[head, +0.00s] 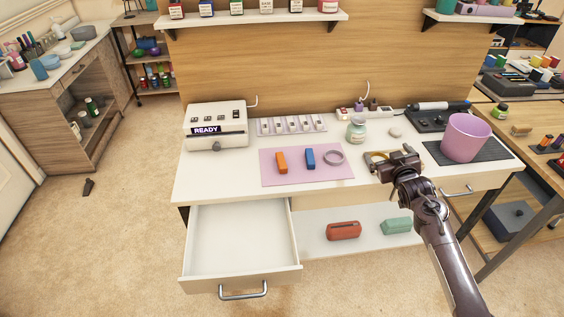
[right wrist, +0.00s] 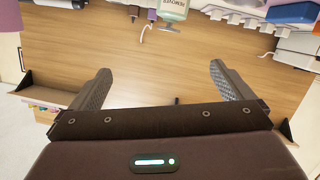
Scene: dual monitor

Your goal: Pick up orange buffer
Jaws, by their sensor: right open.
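The orange buffer (head: 282,162) is a small upright-looking block on the left part of the pink mat (head: 293,181) on the white desk. A blue block (head: 310,158) and a grey ring (head: 334,157) lie to its right on the same mat. My right gripper (head: 374,164) is over the desk to the right of the mat, well apart from the orange buffer. In the right wrist view its two fingers (right wrist: 160,85) are spread with nothing between them. The orange buffer cannot be made out in the right wrist view. My left gripper is not in view.
An open, empty drawer (head: 238,238) juts out at the front left. A white device reading READY (head: 216,127), a slotted tray (head: 291,125), a jar (head: 357,130) and a pink cup (head: 466,137) stand on the desk. The desk front below the mat is clear.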

